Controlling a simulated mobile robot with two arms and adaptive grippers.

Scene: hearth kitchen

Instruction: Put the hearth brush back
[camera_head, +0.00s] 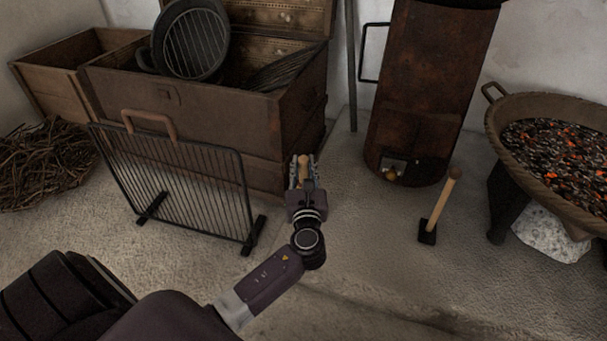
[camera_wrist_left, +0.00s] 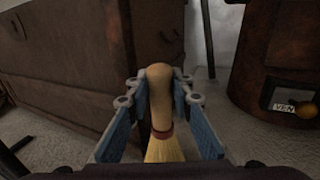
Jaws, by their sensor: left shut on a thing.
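The hearth brush (camera_wrist_left: 158,90) has a pale wooden handle, a dark red band and straw-yellow bristles, seen in the left wrist view. My left gripper (camera_wrist_left: 163,118) is shut on it, with a blue-padded finger on each side of the handle. The bristle end runs down out of that view. In the head view my left gripper (camera_head: 303,172) is just in front of the chest's right corner, and only the brush's wooden handle (camera_head: 304,162) shows between the fingers. My right gripper is not in view.
A wooden chest (camera_head: 190,115) holds a round grill pan (camera_head: 190,40). A black fire screen (camera_head: 190,190) stands left of my gripper. A rusty stove (camera_head: 425,90), an upright wooden handle on a black base (camera_head: 440,205) and a bowl of embers (camera_head: 500,120) are at right. Floor between is clear.

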